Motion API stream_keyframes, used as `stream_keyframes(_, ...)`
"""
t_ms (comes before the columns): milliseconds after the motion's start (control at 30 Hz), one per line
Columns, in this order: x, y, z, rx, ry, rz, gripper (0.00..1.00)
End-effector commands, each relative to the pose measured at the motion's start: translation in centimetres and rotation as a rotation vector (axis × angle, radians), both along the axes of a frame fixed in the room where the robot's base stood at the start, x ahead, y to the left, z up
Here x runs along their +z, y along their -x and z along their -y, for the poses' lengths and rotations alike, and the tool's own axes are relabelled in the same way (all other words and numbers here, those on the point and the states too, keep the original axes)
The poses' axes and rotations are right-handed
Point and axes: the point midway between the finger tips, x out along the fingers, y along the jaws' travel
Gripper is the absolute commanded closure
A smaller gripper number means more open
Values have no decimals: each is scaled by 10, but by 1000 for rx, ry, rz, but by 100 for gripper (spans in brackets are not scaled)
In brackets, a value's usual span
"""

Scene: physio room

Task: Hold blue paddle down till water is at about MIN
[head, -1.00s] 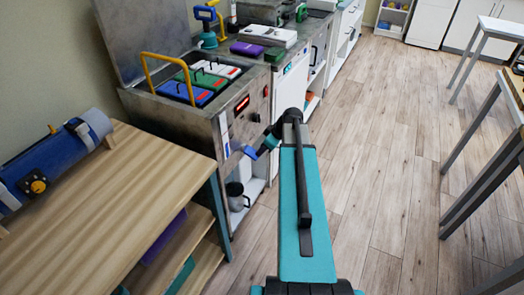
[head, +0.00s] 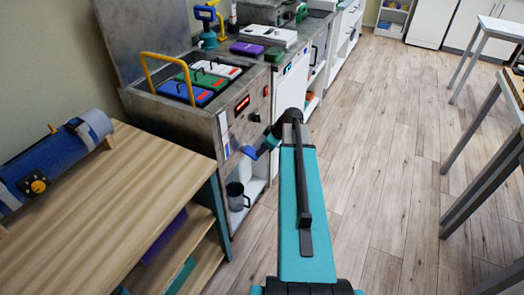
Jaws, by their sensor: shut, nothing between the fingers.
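The blue paddle (head: 250,153) sticks out low from the front of the steel tank (head: 185,118). My gripper (head: 261,147) is shut and empty, right at the paddle. At this size I cannot tell whether it touches or presses the paddle. A narrow pale gauge strip with blue in its lower part (head: 226,145) is on the tank front, left of the paddle. Its MIN mark and exact water level are too small to read. A dark grey jug (head: 236,198) stands on the shelf below the paddle.
Blue, green and white packs lie in the open tank, under a yellow handle (head: 148,68). A wooden table (head: 110,190) with a blue cylinder (head: 50,165) is at the left. A red display (head: 242,104) is on the tank front.

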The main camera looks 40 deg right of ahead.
Motion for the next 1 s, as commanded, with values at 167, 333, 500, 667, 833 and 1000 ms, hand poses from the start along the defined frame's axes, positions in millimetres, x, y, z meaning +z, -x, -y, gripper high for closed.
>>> stream_keyframes(167, 0, 0, 0, 0, -1, 0, 100)
stream_keyframes(333, 3, 0, 0, 0, -1, 0, 100)
stream_keyframes(500, 9, 0, 0, 0, -1, 0, 100)
stream_keyframes(667, 14, 0, 0, -1, 0, 0, 100)
stream_keyframes(833, 16, 0, 0, -1, 0, 0, 100)
stream_keyframes(1000, 16, 0, 0, -1, 0, 0, 100)
